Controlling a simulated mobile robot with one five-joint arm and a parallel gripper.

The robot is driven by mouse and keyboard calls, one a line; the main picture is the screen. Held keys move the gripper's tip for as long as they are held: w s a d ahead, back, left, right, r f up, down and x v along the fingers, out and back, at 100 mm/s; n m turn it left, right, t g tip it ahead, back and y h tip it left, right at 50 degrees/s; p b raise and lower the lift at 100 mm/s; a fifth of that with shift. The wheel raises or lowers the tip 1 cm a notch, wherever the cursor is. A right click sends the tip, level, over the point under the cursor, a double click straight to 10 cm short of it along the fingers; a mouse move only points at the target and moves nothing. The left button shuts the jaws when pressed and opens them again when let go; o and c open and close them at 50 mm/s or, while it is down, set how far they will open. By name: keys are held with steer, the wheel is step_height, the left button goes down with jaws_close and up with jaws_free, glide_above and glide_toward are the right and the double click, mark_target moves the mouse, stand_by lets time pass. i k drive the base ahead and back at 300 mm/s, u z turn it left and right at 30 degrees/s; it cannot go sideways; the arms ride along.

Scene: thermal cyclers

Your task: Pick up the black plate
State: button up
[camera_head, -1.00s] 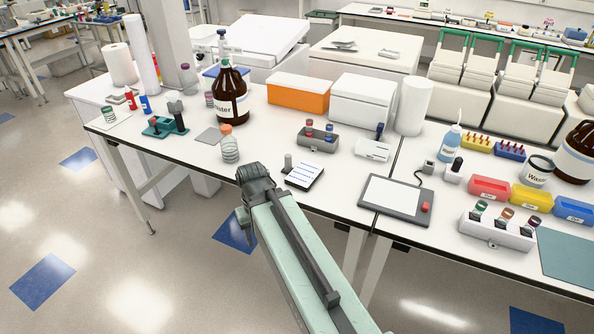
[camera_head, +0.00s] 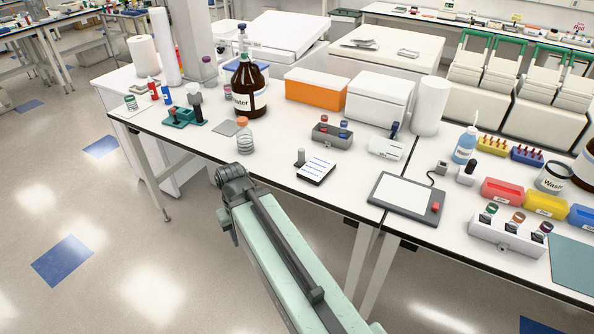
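A flat black-edged item (camera_head: 316,169) with a white, blue-lined top lies near the front edge of the white bench. It may be the black plate, but I cannot tell for sure. A larger dark grey pad (camera_head: 406,198) with a white panel and a red knob lies to its right. My gripper (camera_head: 233,176) is at the end of the pale green arm, in front of the bench's front edge, left of both. It looks apart from them. Its fingers are not clear, so I cannot tell whether it is open or shut.
A brown water bottle (camera_head: 249,88), a clear bottle with an orange cap (camera_head: 245,136) and a grey tube rack (camera_head: 331,134) stand on the bench (camera_head: 280,150). An orange box (camera_head: 315,92) is behind. Red, yellow and blue bins are at right. Open floor lies left.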

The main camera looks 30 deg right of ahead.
mark_target(318, 168)
steer(key=u, duration=3.2)
steer(key=k, duration=0.55)
steer(key=z, duration=1.2)
steer(key=i, duration=0.5)
steer(key=z, duration=0.05)
